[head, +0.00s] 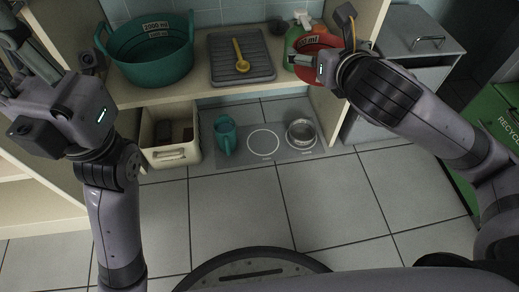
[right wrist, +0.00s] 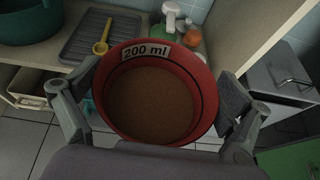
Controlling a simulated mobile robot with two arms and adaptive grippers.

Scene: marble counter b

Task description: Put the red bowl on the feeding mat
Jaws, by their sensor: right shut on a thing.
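The red bowl (head: 313,43) is at the upper right of the head view, above the right end of the wooden shelf and partly hidden by my right gripper (head: 324,50). In the right wrist view the red bowl (right wrist: 160,92) carries a "200 ml" label and holds brown contents. My right gripper's fingers (right wrist: 155,100) stand at either side of it, shut on it. The grey feeding mat (head: 263,142) lies on the floor below the shelf, with an empty white ring in its middle. My left gripper (head: 18,60) is at the left edge, partly cut off, its opening unclear.
A teal jug (head: 225,136) and a metal bowl (head: 301,134) stand on the mat's left and right. A cream bin (head: 172,155) is left of it. The shelf bears a teal tub (head: 152,62), a grey tray (head: 225,72) with a yellow spoon (head: 241,60), and bottles (head: 293,38).

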